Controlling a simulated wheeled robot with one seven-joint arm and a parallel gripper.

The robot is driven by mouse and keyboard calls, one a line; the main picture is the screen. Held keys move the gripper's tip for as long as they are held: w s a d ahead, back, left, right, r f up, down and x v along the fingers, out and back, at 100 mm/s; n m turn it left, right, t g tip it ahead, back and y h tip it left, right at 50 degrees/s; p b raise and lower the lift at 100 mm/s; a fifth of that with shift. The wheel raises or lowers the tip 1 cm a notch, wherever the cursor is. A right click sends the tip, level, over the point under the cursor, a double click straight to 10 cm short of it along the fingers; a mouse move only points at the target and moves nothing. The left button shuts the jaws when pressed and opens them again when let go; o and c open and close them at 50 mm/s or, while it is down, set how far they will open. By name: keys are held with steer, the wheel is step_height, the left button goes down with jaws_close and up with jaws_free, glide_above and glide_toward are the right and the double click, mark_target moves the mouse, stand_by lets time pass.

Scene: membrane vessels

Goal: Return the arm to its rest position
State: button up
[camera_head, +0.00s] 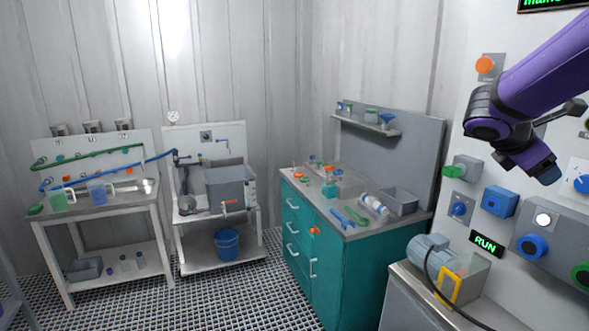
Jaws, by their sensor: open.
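My purple arm (550,70) reaches in from the upper right edge, in front of the pale control panel. My gripper (563,140) is at its end, held in the air before the panel. Its two dark jaws are apart, one higher and one lower, and I see nothing between them. The rest of the arm is cut off by the picture's edge.
The panel holds an orange button (485,64), a blue box (499,201) and a RUN sign (486,244). A motor pump (430,247) stands on a low cabinet below. A teal cabinet (352,270), a sink stand and a side table stand farther left. The grated floor (235,290) is open between them.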

steer(key=s+a+f+m+t+y, duration=0.1)
steer(key=s+a+m+t+y, duration=0.2)
steer(key=s+a+m+y, duration=0.8)
steer(key=s+a+m, duration=0.4)
steer(key=s+a, duration=0.4)
steer(key=shift+s+f+m, duration=0.2)
steer(key=shift+f+m, duration=0.15)
steer(key=shift+m, duration=0.05)
